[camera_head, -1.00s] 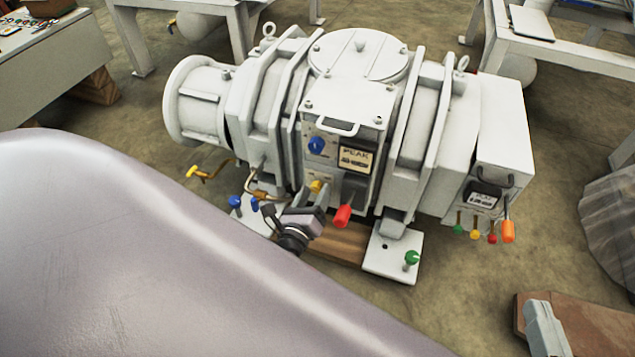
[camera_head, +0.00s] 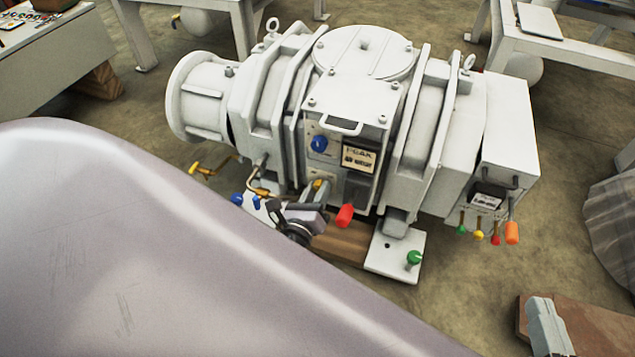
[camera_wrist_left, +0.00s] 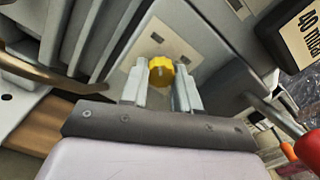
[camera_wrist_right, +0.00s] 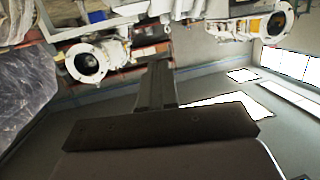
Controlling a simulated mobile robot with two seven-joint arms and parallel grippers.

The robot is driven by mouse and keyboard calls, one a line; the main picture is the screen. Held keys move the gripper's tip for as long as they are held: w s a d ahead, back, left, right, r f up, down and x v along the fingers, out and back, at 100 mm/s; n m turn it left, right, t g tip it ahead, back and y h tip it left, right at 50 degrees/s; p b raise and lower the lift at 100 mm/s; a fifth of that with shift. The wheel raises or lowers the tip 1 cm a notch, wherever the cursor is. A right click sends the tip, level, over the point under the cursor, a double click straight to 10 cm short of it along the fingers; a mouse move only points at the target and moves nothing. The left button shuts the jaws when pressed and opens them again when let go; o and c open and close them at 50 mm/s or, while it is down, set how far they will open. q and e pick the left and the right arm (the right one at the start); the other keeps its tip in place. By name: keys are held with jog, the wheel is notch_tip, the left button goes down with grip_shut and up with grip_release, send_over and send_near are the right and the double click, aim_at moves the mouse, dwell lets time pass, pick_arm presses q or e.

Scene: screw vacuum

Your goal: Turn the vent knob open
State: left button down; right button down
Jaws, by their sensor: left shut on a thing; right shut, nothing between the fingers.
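The grey-white vacuum machine (camera_head: 352,100) stands on the floor in the middle of the head view. A round yellow knob (camera_wrist_left: 161,72) with a pale mark sits on a small beige plate low on its front. My left gripper (camera_wrist_left: 160,90) has one finger on each side of this knob and is shut on it. In the head view the left gripper (camera_head: 318,192) reaches the lower front panel and mostly hides the knob. My right gripper (camera_wrist_right: 157,72) is shut and empty in the right wrist view, away from the machine. I cannot read a vent label.
A blue knob (camera_head: 319,143) sits above the yellow one. A red-ended handle (camera_head: 345,215) sticks out just right of my left gripper. Several coloured levers (camera_head: 496,238) hang at the machine's right end. Wooden blocks (camera_head: 342,243) lie beneath. My own arm covers the lower left.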

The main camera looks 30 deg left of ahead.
pick_arm(q)
jog(key=m, duration=0.6)
jog(key=shift+a+p, duration=0.15)
jog(key=shift+p, duration=0.25)
jog(key=m, duration=0.3)
jog(key=shift+r+p, duration=0.1)
jog(key=shift+p, duration=0.2)
jog(key=shift+m, duration=1)
jog(key=shift+a+m+p, duration=0.1)
jog(key=shift+m+p, duration=0.35)
jog(key=shift+m, duration=0.35)
jog(key=shift+m+p, duration=0.3)
jog(key=shift+m, duration=0.8)
pick_arm(e)
jog(key=shift+w+a+f+m+g+y, duration=0.15)
jog(key=shift+a+m+g, duration=0.1)
jog(key=shift+a+g, duration=0.15)
jog(key=shift+w+a+f+m+g+y, duration=0.1)
jog(key=shift+a+m+g+y, duration=0.05)
jog(key=shift+a+m+g, duration=0.2)
pick_arm(q)
jog(key=shift+m, duration=0.4)
pick_arm(e)
jog(key=shift+a+r, duration=0.1)
pick_arm(q)
jog(key=shift+w, duration=0.1)
